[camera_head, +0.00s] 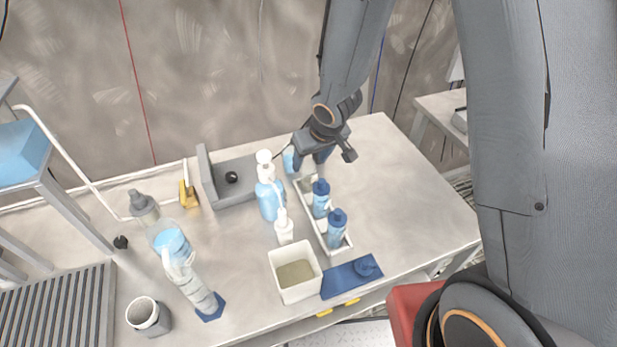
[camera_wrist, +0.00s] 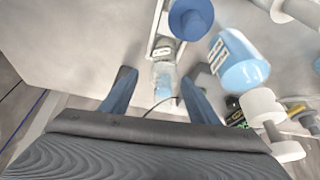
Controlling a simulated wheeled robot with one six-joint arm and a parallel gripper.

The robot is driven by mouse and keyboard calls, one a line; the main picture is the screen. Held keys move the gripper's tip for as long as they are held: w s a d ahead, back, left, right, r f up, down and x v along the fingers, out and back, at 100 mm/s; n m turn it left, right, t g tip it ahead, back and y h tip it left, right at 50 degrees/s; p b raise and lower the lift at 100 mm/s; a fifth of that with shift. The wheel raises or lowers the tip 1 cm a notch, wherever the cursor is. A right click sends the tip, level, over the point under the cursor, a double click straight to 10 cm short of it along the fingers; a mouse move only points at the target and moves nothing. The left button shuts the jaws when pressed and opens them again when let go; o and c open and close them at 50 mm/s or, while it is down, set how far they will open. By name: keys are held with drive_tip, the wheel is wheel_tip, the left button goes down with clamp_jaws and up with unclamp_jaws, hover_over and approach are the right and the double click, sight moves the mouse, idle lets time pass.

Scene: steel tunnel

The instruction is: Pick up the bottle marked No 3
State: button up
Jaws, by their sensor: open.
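My gripper (camera_head: 311,160) is open at the far end of a narrow white rack (camera_head: 331,247) on the bench. In the wrist view its two fingers (camera_wrist: 157,78) stand on either side of a pale, clear bottle with a white label (camera_wrist: 163,72); contact cannot be told. In the head view my gripper mostly hides this bottle. Two blue bottles with dark blue caps stand nearer in the rack, the middle one (camera_head: 320,200) and the near one (camera_head: 337,230). A dark blue cap (camera_wrist: 190,18) shows in the wrist view. No number can be read on any label.
Left of the rack stand a light blue pump bottle (camera_head: 270,198), a small white bottle (camera_head: 284,228) and a white square container (camera_head: 296,288). A grey block fixture (camera_head: 232,182) stands behind. The bench right of the rack (camera_head: 405,195) is clear.

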drive_tip(key=x, duration=0.4)
drive_tip(key=shift+s+a+f+b, duration=0.25)
drive_tip(key=shift+f+b, duration=0.15)
drive_tip(key=shift+f, duration=0.05)
drive_tip(key=shift+x, duration=0.85)
drive_tip(key=shift+c, duration=0.2)
drive_tip(key=c, duration=1.1)
